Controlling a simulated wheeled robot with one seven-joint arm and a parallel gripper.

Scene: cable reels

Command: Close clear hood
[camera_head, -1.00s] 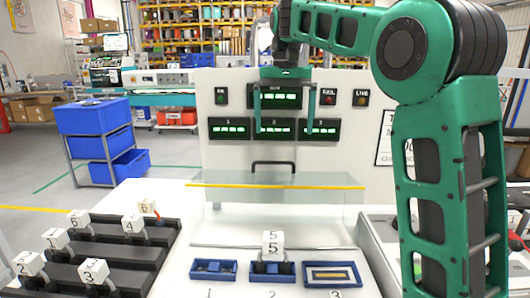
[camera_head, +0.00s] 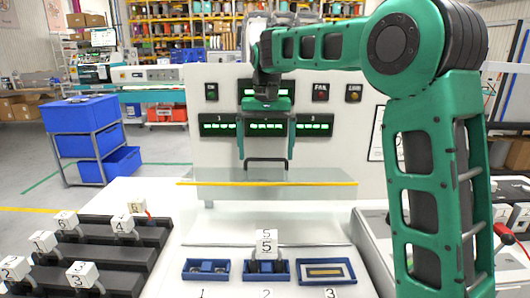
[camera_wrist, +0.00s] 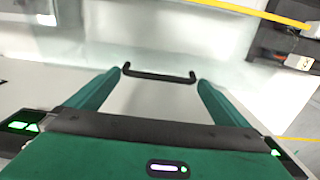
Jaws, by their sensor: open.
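The clear hood (camera_head: 215,189) is a see-through panel with a yellow front edge, raised over the station in the head view. Its black handle (camera_head: 265,161) stands at its back part, near the white panel. My gripper (camera_head: 265,157) is open, its two green fingers pointing down on either side of the handle. In the wrist view the handle (camera_wrist: 160,76) lies across the gap between the fingertips (camera_wrist: 160,82), without visible contact. The yellow edge (camera_wrist: 240,10) shows at the top of that view.
Under the hood front are three blue trays (camera_head: 206,270) numbered 1 to 3; a white block marked 5 (camera_head: 266,248) stands at the middle one. Black racks with numbered blocks (camera_head: 83,274) are at left. Displays (camera_head: 218,125) line the panel behind my gripper.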

